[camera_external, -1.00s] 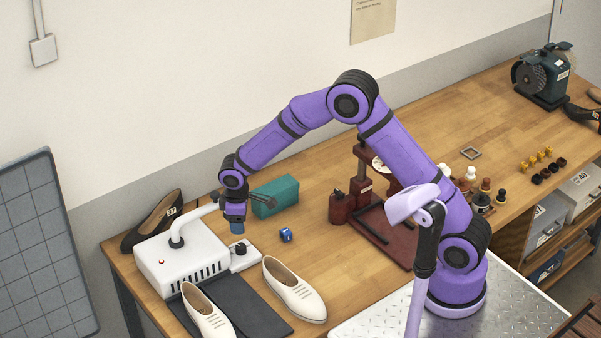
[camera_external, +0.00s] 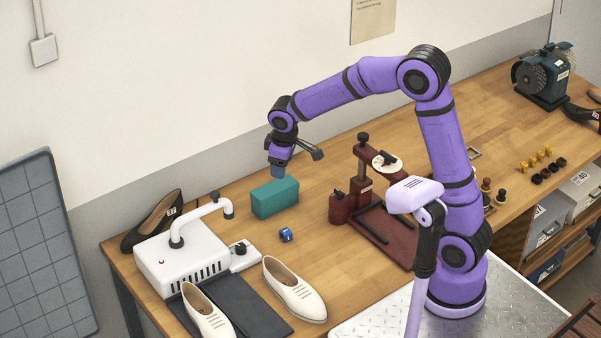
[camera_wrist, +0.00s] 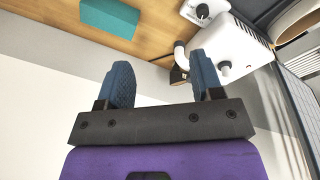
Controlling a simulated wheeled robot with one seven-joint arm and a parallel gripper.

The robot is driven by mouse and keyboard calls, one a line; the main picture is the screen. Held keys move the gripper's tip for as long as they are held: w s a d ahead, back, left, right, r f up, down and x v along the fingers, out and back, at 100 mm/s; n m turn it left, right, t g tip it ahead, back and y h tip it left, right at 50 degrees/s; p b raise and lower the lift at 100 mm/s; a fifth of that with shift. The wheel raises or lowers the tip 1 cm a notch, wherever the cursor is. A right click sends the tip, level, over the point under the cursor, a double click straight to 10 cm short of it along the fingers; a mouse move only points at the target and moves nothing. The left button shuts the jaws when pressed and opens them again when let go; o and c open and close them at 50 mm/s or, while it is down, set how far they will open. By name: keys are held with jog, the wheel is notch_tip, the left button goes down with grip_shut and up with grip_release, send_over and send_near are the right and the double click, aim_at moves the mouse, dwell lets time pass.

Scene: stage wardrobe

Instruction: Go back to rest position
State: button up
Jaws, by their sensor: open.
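My gripper (camera_external: 278,170) hangs in the air just above and behind the teal block (camera_external: 275,198) on the wooden workbench. In the wrist view my gripper (camera_wrist: 164,82) shows two blue fingers spread apart with nothing between them. The wrist view also shows the teal block (camera_wrist: 111,16) at the top, apart from the fingers. My purple arm is bent, with its elbow raised high over the bench.
A white machine with a curved pipe (camera_external: 178,258) stands at the bench's left end, near a dark shoe (camera_external: 150,222) and cream shoes (camera_external: 294,289). A dark red press (camera_external: 398,240) stands to the right.

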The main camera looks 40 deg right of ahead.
jog(key=s+d+r+m+t, duration=0.2)
jog(key=s+d+r+m, duration=0.2)
jog(key=s+d+r, duration=0.9)
jog(key=s+d+m, duration=0.1)
jog(key=s+d, duration=0.1)
jog(key=s, duration=0.3)
jog(key=s+d+m+t, duration=0.1)
jog(key=s+d, duration=0.2)
jog(key=s, duration=0.3)
jog(key=s+d+m, duration=0.1)
jog(key=s+d, duration=0.1)
jog(key=s, duration=0.4)
jog(key=shift+d+f, duration=0.2)
jog(key=shift+d, duration=0.15)
